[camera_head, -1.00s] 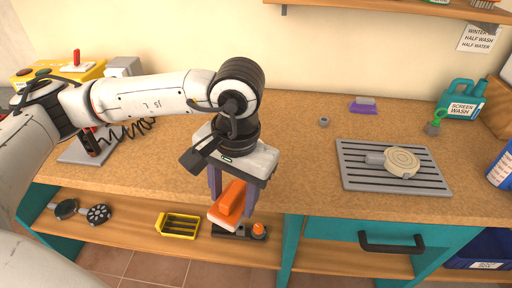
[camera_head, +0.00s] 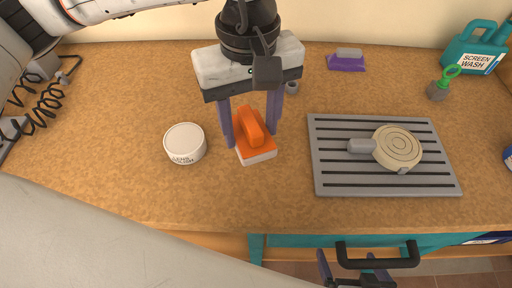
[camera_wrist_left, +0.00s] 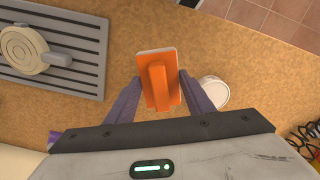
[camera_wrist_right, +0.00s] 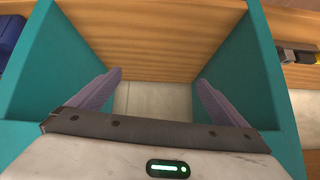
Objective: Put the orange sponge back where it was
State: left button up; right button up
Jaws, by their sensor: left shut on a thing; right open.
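The orange sponge (camera_head: 253,136) has an orange handle on top and a pale underside. My left gripper (camera_head: 252,138) is shut on it, with one purple finger on each side. The sponge is over the bench top, right of a white round tin; I cannot tell whether it touches the surface. In the left wrist view the sponge (camera_wrist_left: 159,79) sits between the fingers. My right gripper (camera_head: 354,272) is low at the bench front, near the black drawer handle. In the right wrist view it (camera_wrist_right: 158,82) is open and empty, facing a teal-sided compartment.
The white tin (camera_head: 184,143) stands left of the sponge. A grey slotted tray (camera_head: 330,178) with a beige round device (camera_head: 397,148) lies to the right. A purple scraper (camera_head: 346,62), a small grey ring (camera_head: 292,87) and a screen wash jug (camera_head: 474,50) are further back.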

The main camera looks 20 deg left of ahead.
aim_at(249, 144)
pick_arm(q)
jog(key=f, duration=0.4)
jog(key=shift+s+a, duration=0.1)
jog(key=shift+s, duration=0.25)
jog(key=shift+f, duration=0.65)
notch_tip(249, 144, down, 3)
jog(key=shift+r+p, duration=0.1)
jog(key=shift+p, duration=0.25)
jog(key=shift+w, duration=0.1)
jog(key=o, duration=0.5)
jog(key=shift+f+b, duration=0.25)
jog(key=shift+b, duration=0.1)
jog(key=o, duration=0.5)
jog(key=shift+r, duration=0.1)
jog(key=shift+c, duration=0.2)
pick_arm(e)
jog(key=shift+s+f, duration=0.1)
jog(key=shift+s, duration=0.5)
